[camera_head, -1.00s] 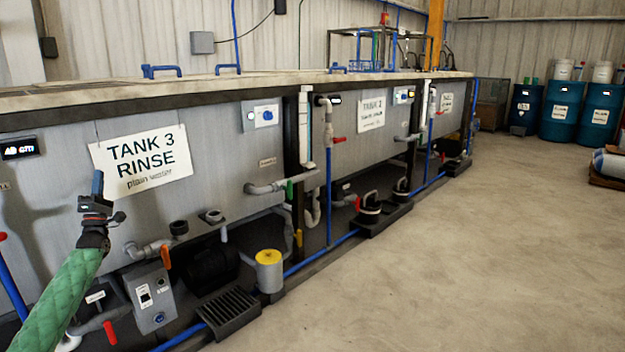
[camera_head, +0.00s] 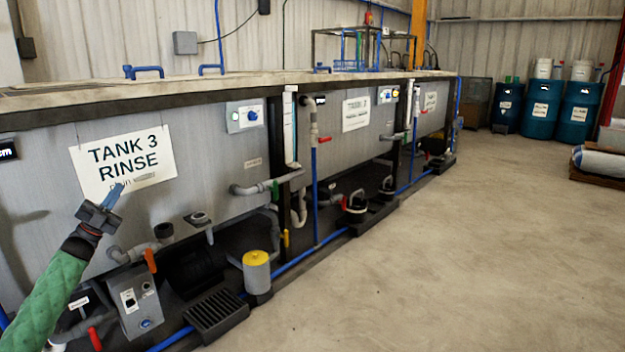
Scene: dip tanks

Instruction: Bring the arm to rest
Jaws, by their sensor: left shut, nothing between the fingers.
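My left gripper (camera_head: 116,194) is at the end of my green-sleeved left arm, in the lower left of the head view. Its blue fingers are shut with nothing between them. They point up and to the right, in front of the lower edge of the TANK 3 RINSE sign (camera_head: 124,162), and hide part of its small print. I cannot tell how far the fingertips are from the tank wall. My right gripper is not in view.
The grey tank row (camera_head: 215,150) runs along the left. Below it are pipes with a red-handled valve (camera_head: 95,338), a grey switch box (camera_head: 138,300), a yellow-topped canister (camera_head: 257,272) and a black grate (camera_head: 216,313). Blue drums (camera_head: 541,108) stand far right. The concrete floor (camera_head: 450,260) is clear.

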